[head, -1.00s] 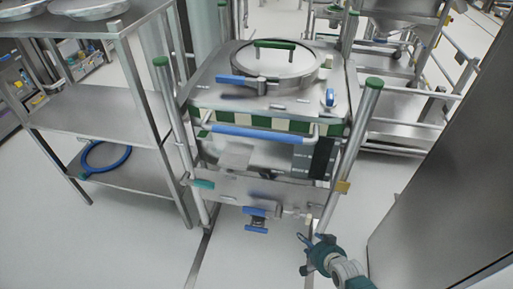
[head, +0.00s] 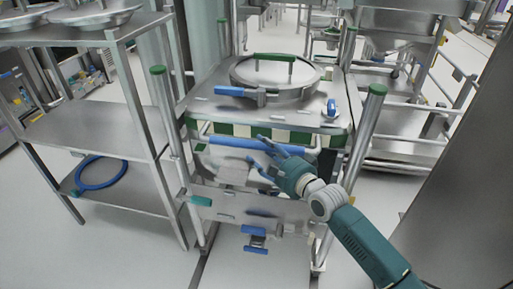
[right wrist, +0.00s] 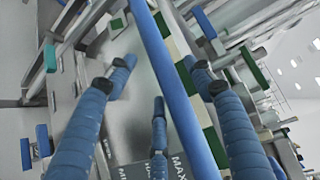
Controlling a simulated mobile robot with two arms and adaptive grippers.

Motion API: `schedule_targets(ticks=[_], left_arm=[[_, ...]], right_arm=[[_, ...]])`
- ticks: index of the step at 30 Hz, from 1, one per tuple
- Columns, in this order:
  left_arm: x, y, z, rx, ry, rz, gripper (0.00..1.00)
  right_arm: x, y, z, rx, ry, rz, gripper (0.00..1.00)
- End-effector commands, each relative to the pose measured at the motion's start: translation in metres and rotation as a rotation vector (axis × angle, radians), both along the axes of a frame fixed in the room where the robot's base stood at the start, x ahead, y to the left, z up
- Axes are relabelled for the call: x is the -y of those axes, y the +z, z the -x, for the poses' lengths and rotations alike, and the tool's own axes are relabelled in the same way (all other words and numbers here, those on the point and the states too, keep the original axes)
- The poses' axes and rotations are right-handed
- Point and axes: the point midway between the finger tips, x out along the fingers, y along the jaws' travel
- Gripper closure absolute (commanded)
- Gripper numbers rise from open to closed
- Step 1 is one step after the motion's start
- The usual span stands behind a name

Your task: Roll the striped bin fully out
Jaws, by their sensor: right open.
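The striped bin (head: 205,112) is a metal box with a green and cream striped band, a round lid (head: 275,70) on top and a blue-sleeved handle bar (head: 232,143) across its front. My right gripper (head: 258,150) is open at the right part of this bar, with its fingers pointing left. In the right wrist view the blue bar (right wrist: 160,55) runs between the spread blue fingers of the gripper (right wrist: 155,78), which do not close on it. I cannot tell whether they touch it. My left gripper is not in view.
Metal posts with green caps (head: 375,90) stand at both front corners of the bin. A steel shelf (head: 95,130) with a blue ring (head: 100,184) is on the left. A grey panel (head: 465,190) stands on the right. The floor (head: 245,272) in front is clear.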

Motion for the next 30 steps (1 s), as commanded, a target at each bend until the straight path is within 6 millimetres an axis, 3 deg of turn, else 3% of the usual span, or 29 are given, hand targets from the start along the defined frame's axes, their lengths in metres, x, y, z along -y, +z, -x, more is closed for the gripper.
schedule_targets(ticks=[7, 18, 26, 30], left_arm=[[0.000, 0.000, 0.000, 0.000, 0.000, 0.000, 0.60], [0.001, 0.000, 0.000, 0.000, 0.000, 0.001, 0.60], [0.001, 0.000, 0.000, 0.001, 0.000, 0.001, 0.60], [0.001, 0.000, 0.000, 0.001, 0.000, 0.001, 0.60]], right_arm=[[-0.015, -0.004, -0.026, 0.001, 0.000, 0.001, 0.47], [-0.018, -0.005, -0.030, 0.000, -0.001, 0.001, 0.47], [-0.017, -0.005, -0.030, 0.000, -0.001, 0.001, 0.97], [-0.017, -0.005, -0.030, 0.000, -0.001, 0.000, 1.00]])
